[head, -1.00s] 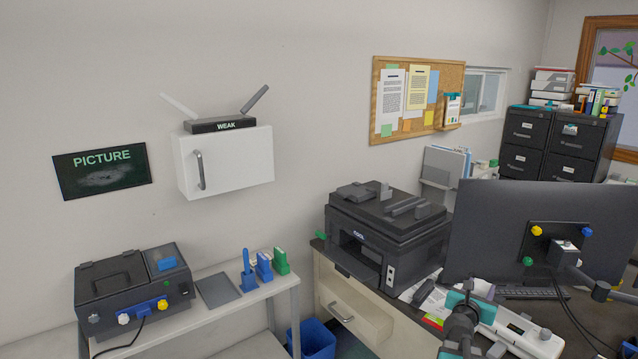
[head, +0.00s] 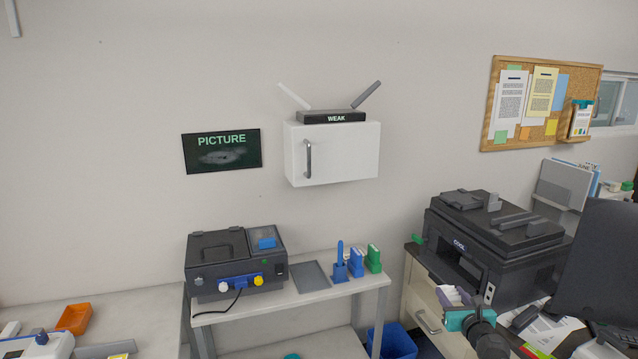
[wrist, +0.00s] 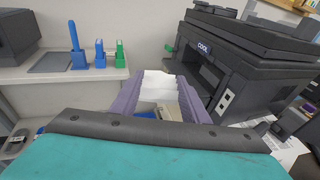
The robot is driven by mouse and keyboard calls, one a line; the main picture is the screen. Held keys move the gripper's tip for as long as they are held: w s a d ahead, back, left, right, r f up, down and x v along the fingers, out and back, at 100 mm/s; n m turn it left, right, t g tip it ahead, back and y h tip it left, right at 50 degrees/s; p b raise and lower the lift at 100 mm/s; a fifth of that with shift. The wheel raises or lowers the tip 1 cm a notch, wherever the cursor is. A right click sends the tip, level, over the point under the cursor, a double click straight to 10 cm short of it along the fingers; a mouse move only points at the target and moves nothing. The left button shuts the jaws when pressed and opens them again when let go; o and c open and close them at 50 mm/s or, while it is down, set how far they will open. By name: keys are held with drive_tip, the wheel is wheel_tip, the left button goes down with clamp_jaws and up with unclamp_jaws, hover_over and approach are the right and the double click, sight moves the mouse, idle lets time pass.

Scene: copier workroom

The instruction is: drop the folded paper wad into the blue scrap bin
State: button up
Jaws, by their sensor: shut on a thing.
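The folded paper wad (wrist: 158,92) is white and sits between the purple fingers of my gripper (wrist: 156,88) in the wrist view. The gripper is shut on it and holds it up in the air. In the head view my gripper (head: 458,297) is at the lower right, in front of the printer desk. The blue scrap bin (head: 397,343) stands on the floor between the side table and the desk, left of my gripper in the picture. Its lower part is cut off. A blue patch below the wad in the wrist view looks like the bin (wrist: 147,114).
A black printer (head: 497,240) stands on the desk, close to my gripper's right. The side table (head: 330,292) holds a dark machine (head: 237,262), a grey tray (head: 310,277) and blue and green holders. A monitor (head: 602,262) stands at the far right.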

drive_tip(key=s+a+n+g+y, duration=0.2)
drive_tip(key=s+a+n+y, duration=0.1)
drive_tip(key=a, duration=0.4)
drive_tip(key=s+a+n+g+y, duration=0.2)
drive_tip(key=s+a+n+y, duration=0.1)
drive_tip(key=a+y, duration=0.3)
drive_tip(key=s+a+n+g+y, duration=0.2)
drive_tip(key=s+a+n+y, duration=0.1)
drive_tip(key=a, duration=0.7)
drive_tip(key=shift+n+g+y, duration=0.3)
drive_tip(key=shift+n+y, duration=0.5)
drive_tip(key=shift+n, duration=0.3)
drive_tip(key=shift+s+r, duration=0.1)
drive_tip(key=shift+a, duration=0.1)
